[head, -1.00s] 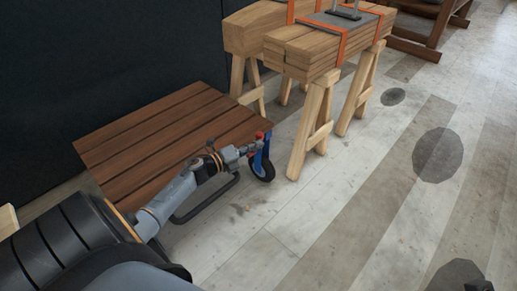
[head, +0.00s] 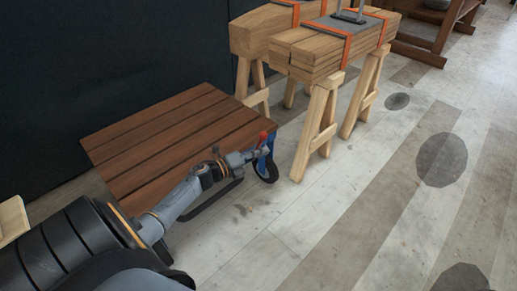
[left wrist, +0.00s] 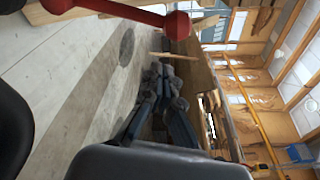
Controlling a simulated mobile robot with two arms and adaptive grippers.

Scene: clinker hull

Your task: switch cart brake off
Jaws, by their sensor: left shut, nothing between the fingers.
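A red ball-ended lever (head: 263,136) stands above this caster. It also shows as a red bar with a ball end (left wrist: 178,25) at the top of the left wrist view. My left gripper (head: 256,153) is shut and empty, close beside the lever and caster; contact cannot be told. My right gripper is out of view.
Wooden trestles (head: 318,130) carrying strapped timber (head: 330,45) stand just right of and behind the cart. A dark wall (head: 100,70) runs behind it. The plank floor (head: 330,220) in front and to the right is clear, with dark round patches.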

